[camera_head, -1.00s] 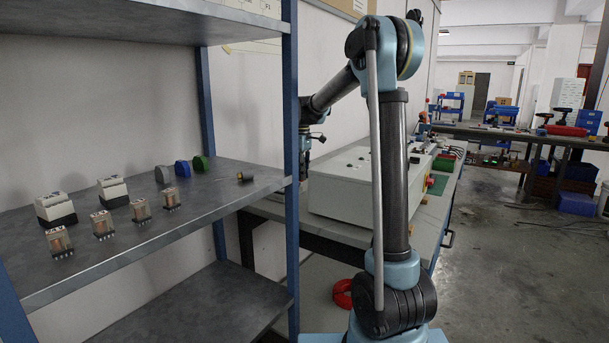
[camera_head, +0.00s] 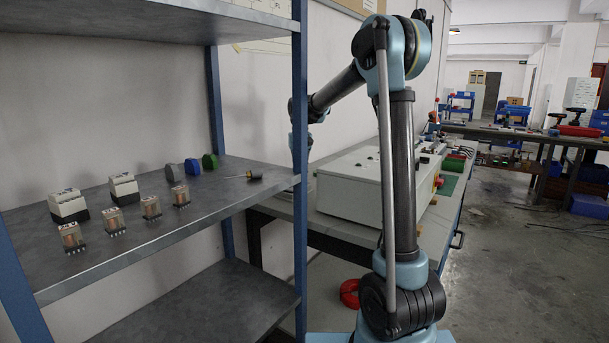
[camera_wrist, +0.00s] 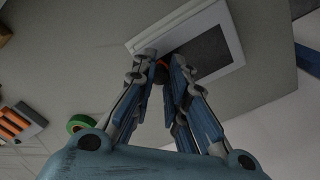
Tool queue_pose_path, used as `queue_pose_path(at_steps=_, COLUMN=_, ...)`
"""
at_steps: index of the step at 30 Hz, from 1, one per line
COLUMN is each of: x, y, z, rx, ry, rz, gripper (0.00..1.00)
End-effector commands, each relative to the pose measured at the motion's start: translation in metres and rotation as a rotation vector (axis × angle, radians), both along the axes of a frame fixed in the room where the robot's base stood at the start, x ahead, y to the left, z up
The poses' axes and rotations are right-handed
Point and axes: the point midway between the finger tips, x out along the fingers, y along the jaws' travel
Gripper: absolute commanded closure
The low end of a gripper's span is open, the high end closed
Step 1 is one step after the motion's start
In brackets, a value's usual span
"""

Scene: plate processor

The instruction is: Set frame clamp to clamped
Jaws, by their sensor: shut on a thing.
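In the wrist view my gripper (camera_wrist: 163,66) has its two fingers drawn close together at the tips. They are shut on a small dark and orange part (camera_wrist: 163,70), mostly hidden by the fingers. It may be the frame clamp's handle, but I cannot tell its position. A white-edged frame with a dark grey panel (camera_wrist: 210,54) lies just beyond the fingertips.
The metal shelf (camera_head: 240,196) at left holds relays, white-and-black blocks, coloured round pieces and a screwdriver. Its blue post (camera_head: 300,150) stands close to my arm. A white control box (camera_head: 350,180) sits on the bench behind. A green roll (camera_wrist: 82,122) shows in the wrist view.

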Motion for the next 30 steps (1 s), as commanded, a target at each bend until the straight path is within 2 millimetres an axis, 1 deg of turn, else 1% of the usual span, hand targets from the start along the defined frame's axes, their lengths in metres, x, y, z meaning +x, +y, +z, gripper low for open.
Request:
queue_pose_path(at_steps=6, x=0.0022, y=0.0058, z=0.0004, rx=0.0, ry=0.0, rz=-0.131, gripper=1.0)
queue_pose_path(at_steps=12, x=0.0035, y=0.0087, z=0.0004, rx=0.0, ry=0.0, rz=-0.204, gripper=1.0)
queue_pose_path(at_steps=19, x=0.004, y=0.0099, z=0.0004, rx=0.0, ry=0.0, rz=-0.236, gripper=1.0)
queue_pose_path(at_steps=30, x=0.004, y=0.0099, z=0.0004, rx=0.0, ry=0.0, rz=-0.238, gripper=1.0)
